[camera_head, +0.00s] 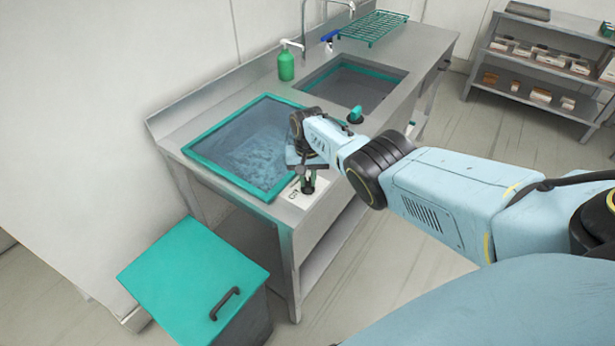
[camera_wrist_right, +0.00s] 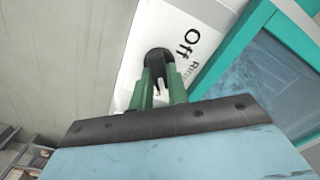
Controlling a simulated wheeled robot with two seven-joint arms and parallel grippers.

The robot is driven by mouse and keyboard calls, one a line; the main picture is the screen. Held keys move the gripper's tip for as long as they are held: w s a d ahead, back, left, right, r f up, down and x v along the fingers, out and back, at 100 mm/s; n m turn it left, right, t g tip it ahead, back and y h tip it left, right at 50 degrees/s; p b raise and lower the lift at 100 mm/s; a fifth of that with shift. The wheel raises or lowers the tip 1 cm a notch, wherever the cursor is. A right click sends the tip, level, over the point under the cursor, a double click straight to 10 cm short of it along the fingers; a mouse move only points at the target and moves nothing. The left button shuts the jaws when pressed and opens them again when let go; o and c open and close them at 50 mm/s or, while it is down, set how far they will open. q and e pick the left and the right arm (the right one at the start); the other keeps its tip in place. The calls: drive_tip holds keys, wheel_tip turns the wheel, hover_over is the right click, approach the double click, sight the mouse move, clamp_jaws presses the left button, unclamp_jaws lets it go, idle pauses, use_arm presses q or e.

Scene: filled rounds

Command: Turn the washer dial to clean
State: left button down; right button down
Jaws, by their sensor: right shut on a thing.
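The washer is the teal-framed basin of bluish water (camera_head: 197,148) set in the steel counter. Its white label plate (camera_head: 311,194) is at the front edge, with partly hidden lettering. In the right wrist view the plate (camera_wrist_right: 205,22) reads "Off", with a second, partly hidden word beside it. The dark dial (camera_wrist_right: 158,60) stands on this plate between my fingers. My right gripper (camera_head: 308,180) reaches down onto the dial; its green fingers (camera_wrist_right: 160,88) are shut on it. Which mark the dial points at cannot be told. My left gripper is not in view.
A sink (camera_head: 352,86) lies right of the washer, with a teal knob (camera_head: 356,114) at its front. A green soap bottle (camera_head: 286,66) and a wire rack (camera_head: 375,28) stand behind. A teal-lidded bin (camera_head: 190,275) is in front. Shelves (camera_head: 543,62) stand at far right.

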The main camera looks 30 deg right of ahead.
sight(308, 180)
drive_tip(key=shift+r+m, duration=0.1)
drive_tip(key=shift+m, duration=0.6)
drive_tip(key=c, duration=1.4)
unclamp_jaws()
drive_tip(key=shift+o, duration=0.2)
wheel_tip(308, 180, up, 6)
drive_tip(key=p, duration=0.4)
drive_tip(key=shift+r, duration=0.25)
wheel_tip(308, 180, up, 7)
drive_tip(key=p, duration=0.1)
drive_tip(key=shift+p, duration=0.3)
drive_tip(key=shift+f, duration=0.1)
